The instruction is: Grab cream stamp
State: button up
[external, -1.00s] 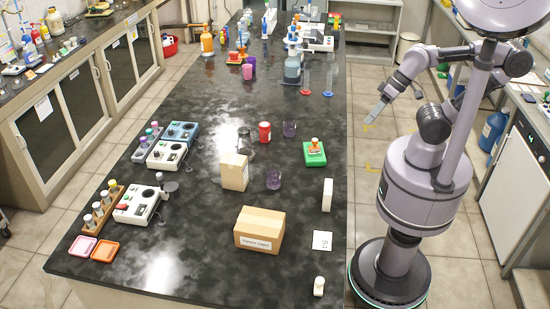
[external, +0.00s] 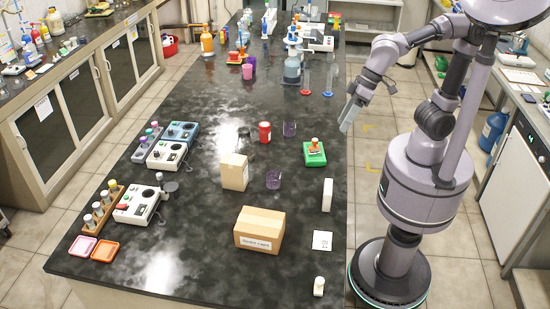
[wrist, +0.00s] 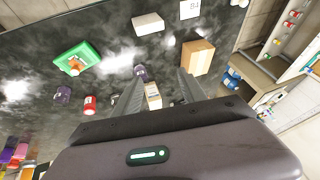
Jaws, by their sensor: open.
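A small cream-white upright piece (external: 319,286), which looks like the stamp, stands near the bench's front right corner. In the wrist view a small pale thing at the top edge (wrist: 240,3) may be the same piece; it is cut off there. My gripper (external: 346,119) hangs beside the bench's right edge, well behind the stamp and apart from it. In the wrist view my gripper (wrist: 160,85) shows its two fingers spread apart, with nothing held between them.
A white block (external: 327,195) and a marked white card (external: 322,240) lie along the right edge, between gripper and stamp. Bare bench surrounds the stamp.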

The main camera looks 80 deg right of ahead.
jog(key=w+a+f+n, duration=0.2)
jog(key=w+a+n, duration=0.15)
jog(key=a, duration=0.85)
jog(key=n+g+b, duration=0.1)
jog(key=n+b, duration=0.1)
jog(key=n, duration=0.3)
send_over(320, 280)
jog(key=s+d, duration=0.1)
jog(key=s, duration=0.1)
notch_tip(320, 280, down, 19)
jog(key=shift+y, duration=0.3)
jog(key=x, duration=0.1)
jog(key=b+x, duration=0.1)
jog(key=x, duration=0.1)
jog(key=d+b+x, duration=0.1)
jog(key=x, duration=0.1)
jog(key=shift+a+f, duration=0.1)
jog(key=shift+f, duration=0.3)
jog(key=shift+w+a+f, duration=0.1)
jog(key=shift+a+f, duration=0.05)
jog(key=shift+c, duration=0.7)
grip_shut()
